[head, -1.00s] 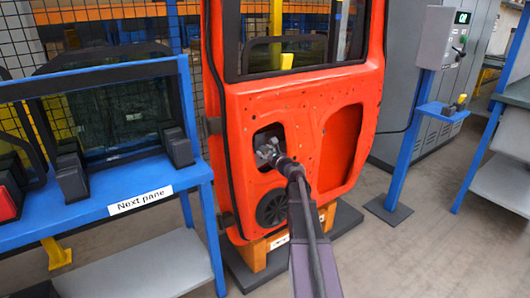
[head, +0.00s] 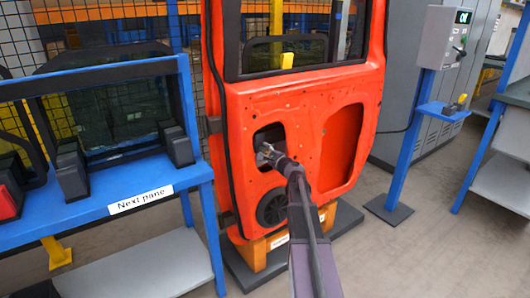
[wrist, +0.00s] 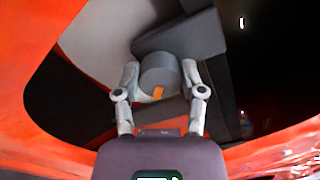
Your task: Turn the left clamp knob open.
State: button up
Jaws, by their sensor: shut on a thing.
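A grey round clamp knob (wrist: 160,76) with an orange mark on its rim sits inside the door's left opening in the wrist view. A dark grey block (wrist: 180,36) lies just behind it. My gripper (wrist: 161,78) has one finger on each side of the knob and is shut on it. In the head view my gripper (head: 266,152) reaches into the left opening of the orange door (head: 290,115). The knob is hidden there by my gripper and arm.
The red-orange edge of the opening (wrist: 40,60) surrounds my gripper closely. A blue rack (head: 150,195) labelled "Next pane" stands left of the door. A blue post with a grey control box (head: 437,38) stands to the right.

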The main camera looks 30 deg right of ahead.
jog(key=n, duration=0.4)
jog(key=shift+w+n, duration=0.15)
jog(key=shift+n, duration=0.15)
jog(key=n, duration=0.3)
jog(key=shift+f, duration=0.1)
jog(key=shift+n, duration=0.4)
jog(key=o, duration=1.1)
jog(key=shift+o, duration=0.2)
jog(key=shift+s, duration=0.25)
jog(key=s+d, duration=0.1)
jog(key=s, duration=1)
jog(key=shift+s, duration=0.3)
